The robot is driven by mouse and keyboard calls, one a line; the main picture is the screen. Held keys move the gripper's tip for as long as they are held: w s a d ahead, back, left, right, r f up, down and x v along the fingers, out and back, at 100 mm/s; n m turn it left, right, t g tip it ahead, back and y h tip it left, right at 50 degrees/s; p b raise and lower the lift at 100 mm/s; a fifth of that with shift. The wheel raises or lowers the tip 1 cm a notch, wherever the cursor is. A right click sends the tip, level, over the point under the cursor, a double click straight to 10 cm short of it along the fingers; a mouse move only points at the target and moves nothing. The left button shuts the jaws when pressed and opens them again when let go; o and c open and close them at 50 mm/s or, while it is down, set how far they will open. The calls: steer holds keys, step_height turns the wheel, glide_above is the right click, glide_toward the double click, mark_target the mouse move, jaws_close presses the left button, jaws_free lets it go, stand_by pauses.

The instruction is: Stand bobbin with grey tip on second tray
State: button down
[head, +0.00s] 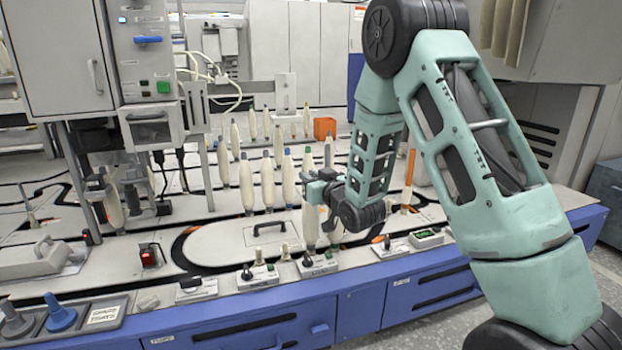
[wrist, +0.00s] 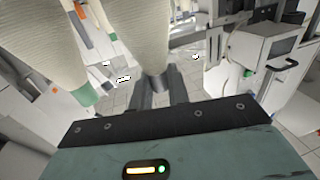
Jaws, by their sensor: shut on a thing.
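My gripper (head: 316,183) is in the middle of the head view, shut on a cream bobbin near its top. The held bobbin (head: 311,222) hangs about upright below the jaws, near the front edge of the line. In the wrist view the bobbin (wrist: 135,35) runs up from the fingers (wrist: 160,92), and its grey tip (wrist: 155,84) shows between them. A second bobbin with a green tip (wrist: 86,94) stands close at the left of the wrist view. I cannot tell which tray is the second one, nor whether the held bobbin's foot touches anything.
A pale cover plate (head: 215,245) with a handle lies clear at front left. Switch boxes (head: 318,263) line the front edge. An orange box (head: 324,128) is behind.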

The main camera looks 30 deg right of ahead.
steer(key=shift+f+b, duration=0.55)
steer(key=shift+f, duration=0.1)
steer(key=c, duration=1.6)
jaws_free()
steer(key=shift+r, duration=0.1)
steer(key=shift+s, duration=0.1)
